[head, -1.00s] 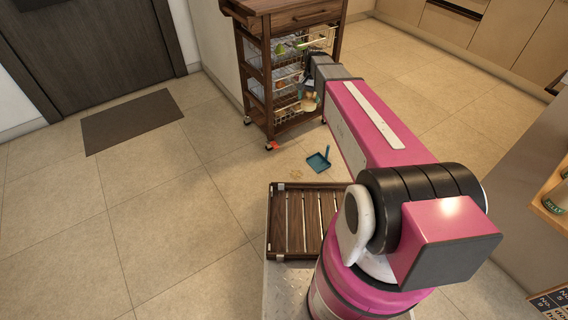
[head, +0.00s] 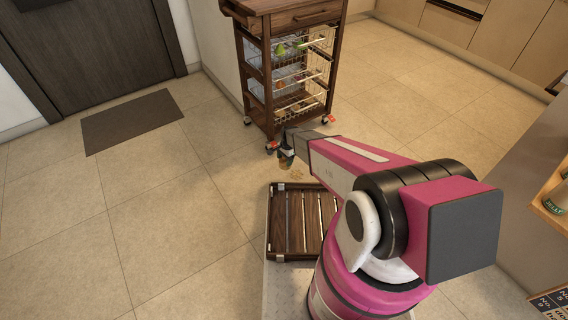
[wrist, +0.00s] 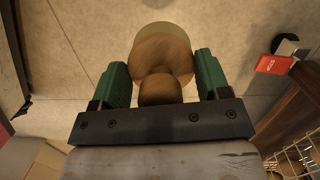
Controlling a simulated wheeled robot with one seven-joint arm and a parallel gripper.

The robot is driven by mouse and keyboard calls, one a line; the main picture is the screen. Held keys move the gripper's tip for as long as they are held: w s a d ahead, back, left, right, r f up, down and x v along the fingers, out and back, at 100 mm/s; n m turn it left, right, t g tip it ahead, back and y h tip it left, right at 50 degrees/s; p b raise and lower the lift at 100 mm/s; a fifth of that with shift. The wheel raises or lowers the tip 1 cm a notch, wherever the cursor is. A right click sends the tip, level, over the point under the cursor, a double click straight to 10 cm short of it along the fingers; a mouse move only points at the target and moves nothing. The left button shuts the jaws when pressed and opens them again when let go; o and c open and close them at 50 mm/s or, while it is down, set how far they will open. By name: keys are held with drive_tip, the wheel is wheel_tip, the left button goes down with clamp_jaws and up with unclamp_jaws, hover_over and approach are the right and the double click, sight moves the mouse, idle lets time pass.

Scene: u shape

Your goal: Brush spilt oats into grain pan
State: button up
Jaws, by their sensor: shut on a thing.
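My gripper (head: 287,150) is low over the floor in front of the wooden trolley. In the wrist view its green fingers (wrist: 160,82) are shut on a round wooden-handled brush (wrist: 161,52), with the paler rim of its head beyond the knob. The blue grain pan is hidden behind my arm now. Whether the bristles touch the floor cannot be told.
The trolley (head: 290,60) with wire baskets stands just behind the gripper; its red-marked caster (wrist: 272,64) shows at right in the wrist view. A slatted wooden tray (head: 293,225) is near my base. A dark mat (head: 132,120) lies left. Floor between is clear.

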sight(284, 167)
drive_tip(key=shift+s+a+f, duration=0.1)
drive_tip(key=shift+s+f, duration=0.1)
drive_tip(key=shift+f, duration=0.45)
drive_tip(key=shift+s+a+f, duration=0.1)
drive_tip(key=shift+s+f, duration=0.05)
drive_tip(key=shift+f, duration=2.25)
drive_tip(key=shift+d, duration=0.15)
